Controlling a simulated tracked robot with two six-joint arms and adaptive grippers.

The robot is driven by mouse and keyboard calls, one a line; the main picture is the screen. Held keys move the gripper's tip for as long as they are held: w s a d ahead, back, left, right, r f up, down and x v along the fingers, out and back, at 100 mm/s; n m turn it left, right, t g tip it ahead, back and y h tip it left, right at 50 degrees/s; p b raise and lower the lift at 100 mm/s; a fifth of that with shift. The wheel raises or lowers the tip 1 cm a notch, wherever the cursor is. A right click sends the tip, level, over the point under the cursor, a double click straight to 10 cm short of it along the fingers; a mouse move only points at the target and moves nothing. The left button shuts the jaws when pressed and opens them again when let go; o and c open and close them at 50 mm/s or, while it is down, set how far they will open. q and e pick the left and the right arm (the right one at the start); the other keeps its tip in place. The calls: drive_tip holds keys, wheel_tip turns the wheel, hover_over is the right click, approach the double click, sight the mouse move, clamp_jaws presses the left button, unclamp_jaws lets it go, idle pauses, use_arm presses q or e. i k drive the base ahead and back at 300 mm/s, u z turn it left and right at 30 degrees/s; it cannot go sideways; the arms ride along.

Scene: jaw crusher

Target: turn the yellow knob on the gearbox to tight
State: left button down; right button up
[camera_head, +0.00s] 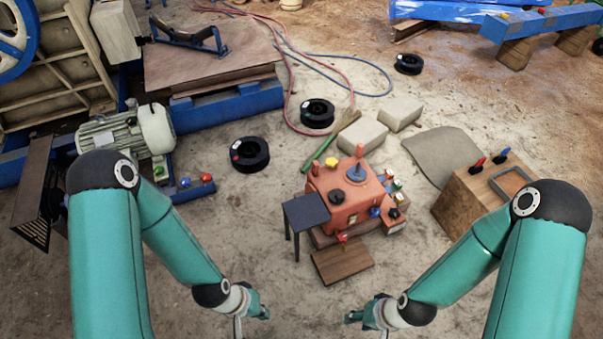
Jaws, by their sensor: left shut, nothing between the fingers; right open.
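The knob's setting is too small to tell. My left gripper (262,312) is shut and empty, low in the view, in front and left of the gearbox. My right gripper (352,317) is open and empty, low in the view in front of the gearbox. Both grippers are apart from it.
A small dark table (306,211) stands against the gearbox's left side, and a wooden board (342,263) lies in front. Black spools (249,154), grey blocks (361,137) and hoses (300,60) lie behind.

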sight(330, 162)
drive_tip(key=u, duration=0.55)
drive_tip(key=k, duration=0.55)
drive_tip(key=u, duration=0.85)
drive_tip(key=i, duration=2.45)
drive_tip(key=z, duration=1)
drive_tip(key=i, duration=0.9)
drive_tip(key=z, duration=0.65)
drive_tip(key=k, duration=0.8)
drive_tip(key=z, duration=0.2)
drive_tip(key=i, duration=0.85)
drive_tip(key=u, duration=0.05)
